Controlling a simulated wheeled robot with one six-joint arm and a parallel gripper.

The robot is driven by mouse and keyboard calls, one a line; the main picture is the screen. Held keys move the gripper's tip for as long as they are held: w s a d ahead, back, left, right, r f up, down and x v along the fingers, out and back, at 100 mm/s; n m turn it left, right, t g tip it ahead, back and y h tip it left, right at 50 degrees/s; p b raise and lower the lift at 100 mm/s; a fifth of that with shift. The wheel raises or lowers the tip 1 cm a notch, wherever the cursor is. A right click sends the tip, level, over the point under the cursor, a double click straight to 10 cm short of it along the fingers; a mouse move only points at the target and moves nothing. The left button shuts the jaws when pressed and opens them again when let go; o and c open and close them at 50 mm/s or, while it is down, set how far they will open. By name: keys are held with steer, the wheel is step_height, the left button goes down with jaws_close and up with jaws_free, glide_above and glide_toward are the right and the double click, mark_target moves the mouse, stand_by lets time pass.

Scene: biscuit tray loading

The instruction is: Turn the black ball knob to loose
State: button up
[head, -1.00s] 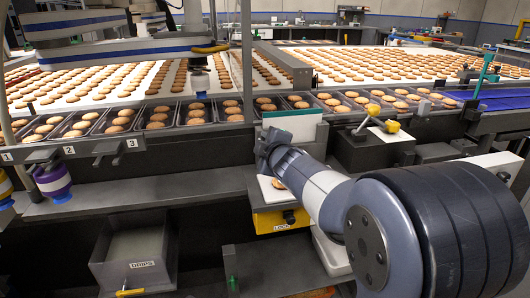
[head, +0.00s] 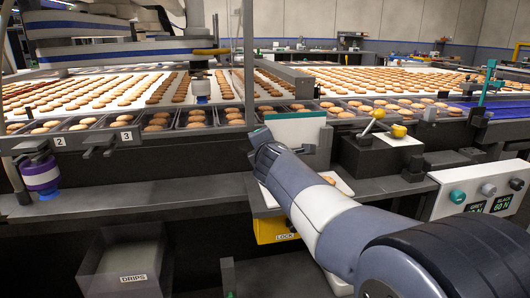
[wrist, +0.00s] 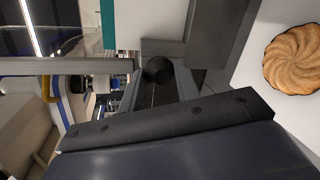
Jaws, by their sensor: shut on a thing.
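The black ball knob (wrist: 158,69) shows in the wrist view as a dark round shape between the two fingers of my gripper (wrist: 157,80). The fingers are shut on it, one on each side. Its stem and any mark for loose cannot be made out. In the head view my gripper (head: 264,151) is at the ledge in front of the biscuit trays, beside the white board with a teal edge. The knob is hidden there behind the gripper and wrist.
A white board (head: 297,130) stands just behind my gripper. A yellow LOCK box (head: 275,230) is below. A yellow-ended lever (head: 377,114) and control panel (head: 470,205) are to the right. A biscuit (wrist: 294,59) lies near my gripper. A DRIPS bin (head: 125,260) is lower left.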

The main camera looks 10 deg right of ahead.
steer(key=shift+n, duration=0.4)
steer(key=o, duration=1)
steer(key=shift+c, duration=0.2)
steer(key=p+v, duration=0.1)
steer(key=v, duration=0.9)
steer(key=shift+s+a, duration=0.2)
steer(key=shift+s, duration=0.2)
steer(key=shift+w, duration=0.1)
steer(key=b+x, duration=0.1)
steer(key=x, duration=0.9)
steer(key=shift+w+d, duration=0.15)
steer(key=shift+w, duration=0.2)
